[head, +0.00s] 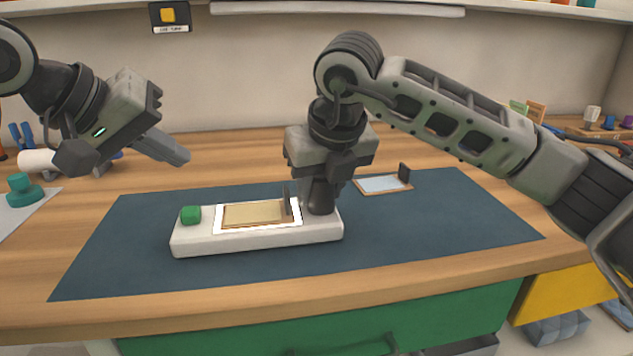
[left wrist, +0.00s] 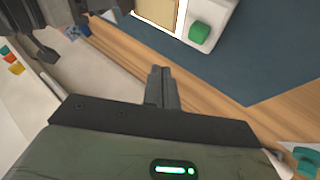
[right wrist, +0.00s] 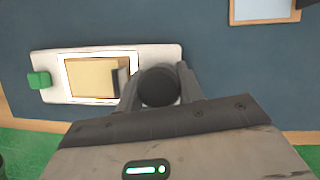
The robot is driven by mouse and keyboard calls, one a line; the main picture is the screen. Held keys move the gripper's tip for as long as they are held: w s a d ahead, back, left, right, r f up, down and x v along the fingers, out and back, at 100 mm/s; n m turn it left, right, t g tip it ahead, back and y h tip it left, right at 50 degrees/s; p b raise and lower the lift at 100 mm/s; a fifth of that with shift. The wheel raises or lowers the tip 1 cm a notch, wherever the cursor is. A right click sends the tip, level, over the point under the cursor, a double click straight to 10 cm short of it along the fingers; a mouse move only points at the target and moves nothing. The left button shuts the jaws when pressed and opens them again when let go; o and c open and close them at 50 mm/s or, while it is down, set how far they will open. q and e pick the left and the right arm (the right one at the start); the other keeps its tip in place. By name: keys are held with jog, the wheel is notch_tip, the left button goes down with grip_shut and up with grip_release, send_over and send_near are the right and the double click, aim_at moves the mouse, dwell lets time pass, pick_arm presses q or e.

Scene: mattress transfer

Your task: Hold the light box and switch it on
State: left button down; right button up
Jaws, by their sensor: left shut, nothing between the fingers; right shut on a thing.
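The white light box (head: 258,242) lies on the dark blue mat, with a green button (head: 190,214) at its left end. A tan plate with a small dark upright tab (right wrist: 92,76) lies on its bright white panel. My right gripper (right wrist: 157,88) is shut on the round black knob (right wrist: 158,86) at the box's right end; in the head view the arm largely hides this grip. My left gripper (head: 180,156) is shut and empty, in the air above and left of the button. The button also shows in the left wrist view (left wrist: 201,32), apart from the fingers.
A pale framed plate with a dark tab (head: 383,184) lies on the mat (head: 440,225) behind the right gripper. A teal-green knobbed object (head: 22,190) stands at the far left. The mat's right side is clear.

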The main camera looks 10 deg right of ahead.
jog(key=o, duration=1.4)
jog(key=shift+c, duration=0.2)
jog(key=shift+r, duration=0.1)
